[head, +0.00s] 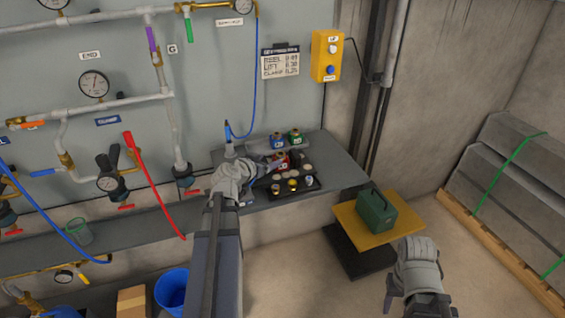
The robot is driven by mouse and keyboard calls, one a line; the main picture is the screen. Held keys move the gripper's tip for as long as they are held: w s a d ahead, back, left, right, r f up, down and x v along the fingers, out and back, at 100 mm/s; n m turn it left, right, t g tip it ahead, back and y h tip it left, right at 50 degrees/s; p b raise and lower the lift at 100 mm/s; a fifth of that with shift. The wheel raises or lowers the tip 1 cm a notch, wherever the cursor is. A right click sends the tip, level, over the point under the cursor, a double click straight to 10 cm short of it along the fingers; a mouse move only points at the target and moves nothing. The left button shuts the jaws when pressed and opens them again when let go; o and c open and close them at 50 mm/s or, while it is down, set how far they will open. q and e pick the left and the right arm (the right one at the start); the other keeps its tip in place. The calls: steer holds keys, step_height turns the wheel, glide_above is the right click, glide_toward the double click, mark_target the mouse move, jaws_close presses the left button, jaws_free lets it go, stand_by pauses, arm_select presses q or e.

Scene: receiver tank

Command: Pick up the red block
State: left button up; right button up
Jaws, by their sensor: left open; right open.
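A small red block-like object (283,158) sits on the grey shelf at the back edge of a dark tray; it is partly hidden and too small to make out fully. My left gripper (265,168) is open, its fingers close beside the red object's left side; I cannot tell whether they touch it. My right gripper (397,288) is open and empty at the lower right, over the floor and well away from the shelf.
The dark tray (305,184) holds several small round parts. A green case (376,213) rests on a yellow platform (350,224). A blue hose (257,80) hangs above; pipes line the left wall.

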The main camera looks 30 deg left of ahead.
mark_target(279, 154)
arm_select(q)
steer(key=shift+b+x, duration=1.15)
steer(key=shift+x, duration=2.55)
steer(key=shift+r, duration=0.1)
steer(key=shift+s, duration=0.1)
steer(key=shift+c, duration=0.3)
jaws_close()
